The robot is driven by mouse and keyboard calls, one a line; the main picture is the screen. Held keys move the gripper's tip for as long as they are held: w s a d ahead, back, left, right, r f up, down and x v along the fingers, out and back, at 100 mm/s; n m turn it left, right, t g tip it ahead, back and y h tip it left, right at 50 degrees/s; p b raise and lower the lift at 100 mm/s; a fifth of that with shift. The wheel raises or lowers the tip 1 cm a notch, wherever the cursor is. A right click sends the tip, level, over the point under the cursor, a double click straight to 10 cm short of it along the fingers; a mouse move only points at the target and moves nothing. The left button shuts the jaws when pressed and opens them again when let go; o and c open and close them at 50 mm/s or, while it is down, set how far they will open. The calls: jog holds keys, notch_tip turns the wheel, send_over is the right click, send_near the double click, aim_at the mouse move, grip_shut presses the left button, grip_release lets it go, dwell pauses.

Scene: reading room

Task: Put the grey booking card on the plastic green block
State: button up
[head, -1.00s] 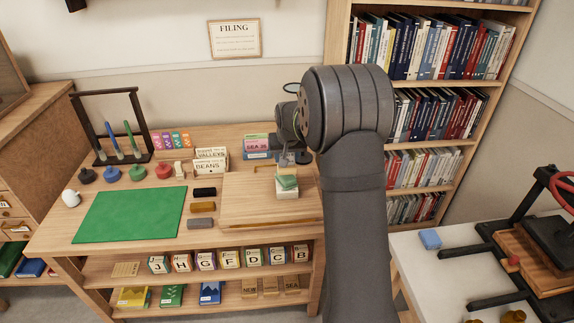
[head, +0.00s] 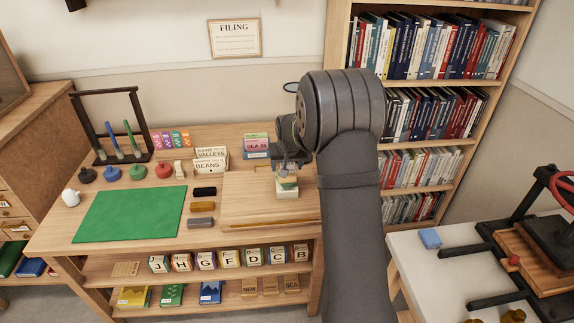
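My gripper (head: 287,168) points down just above a small stack on the right part of the wooden desk. The plastic green block (head: 287,182) appears as a thin green layer in that stack, above a white block (head: 287,194). The fingertips overlap the top of the stack in this view, so I cannot tell whether they touch it. A small greyish patch shows at the fingertips, but I cannot tell whether it is the grey booking card. The fingers are too small and too covered to tell if they are open or shut.
A green mat (head: 130,214) lies on the desk's left. Dark, tan and grey bars (head: 202,207) lie right of it. A thin wooden rod (head: 268,223) lies along the front.

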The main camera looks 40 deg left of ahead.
jog(key=v, duration=1.2)
jog(key=shift+r, duration=0.15)
jog(key=x, duration=1.2)
jog(key=shift+r, duration=1.2)
